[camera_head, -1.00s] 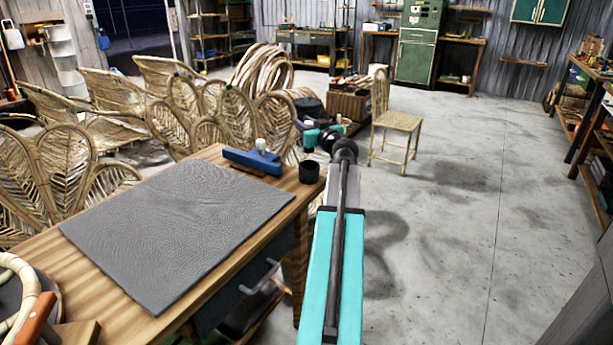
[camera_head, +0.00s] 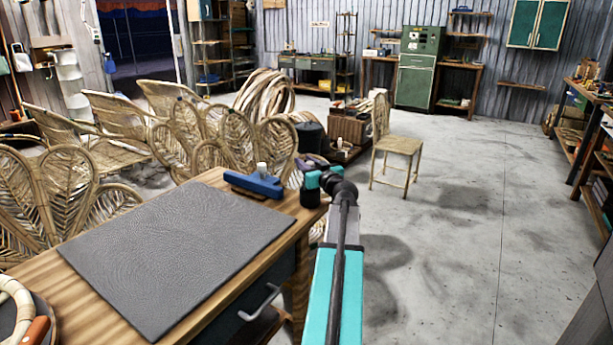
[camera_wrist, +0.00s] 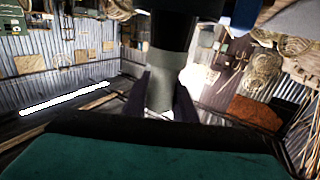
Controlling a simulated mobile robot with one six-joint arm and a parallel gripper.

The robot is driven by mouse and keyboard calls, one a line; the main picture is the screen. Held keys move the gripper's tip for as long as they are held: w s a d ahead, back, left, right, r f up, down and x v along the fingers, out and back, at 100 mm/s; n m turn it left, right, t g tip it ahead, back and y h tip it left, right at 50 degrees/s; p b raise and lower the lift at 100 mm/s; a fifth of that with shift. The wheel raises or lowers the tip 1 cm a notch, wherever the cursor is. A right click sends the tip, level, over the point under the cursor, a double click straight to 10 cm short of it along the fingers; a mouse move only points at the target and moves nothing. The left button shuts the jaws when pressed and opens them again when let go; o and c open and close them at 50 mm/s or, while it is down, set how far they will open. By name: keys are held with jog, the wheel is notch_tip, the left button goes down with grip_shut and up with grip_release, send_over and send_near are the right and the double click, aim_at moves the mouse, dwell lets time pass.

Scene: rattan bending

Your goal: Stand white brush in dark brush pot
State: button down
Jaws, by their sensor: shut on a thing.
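The dark brush pot (camera_head: 310,197) stands at the right far corner of the wooden table (camera_head: 215,183). My gripper (camera_head: 312,179) is right at the pot's top and hides its rim in the head view. In the wrist view, my gripper (camera_wrist: 160,100) is shut on a pale grey cylinder, which I take for the white brush (camera_wrist: 160,78), in shadow. A dark round shape meets the brush's far end and looks like the pot (camera_wrist: 172,32). I cannot tell how deep the brush sits in it. The brush is hidden in the head view.
A blue tool (camera_head: 253,184) with a pale knob lies just left of the pot. A grey mat (camera_head: 180,255) covers much of the table. Rattan chair backs (camera_head: 210,140) stand behind it. The floor to the right is open.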

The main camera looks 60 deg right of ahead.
jog(key=shift+f, duration=0.1)
jog(key=shift+f, duration=1.9)
jog(key=shift+f+b, duration=0.35)
jog(key=shift+b, duration=0.5)
jog(key=c, duration=1.5)
grip_release()
jog(key=shift+o, duration=0.2)
jog(key=shift+r+p, duration=0.3)
jog(key=shift+p, duration=0.1)
jog(key=shift+r+p, duration=0.2)
jog(key=shift+p, duration=0.25)
jog(key=b+v, duration=0.1)
jog(key=v, duration=1.1)
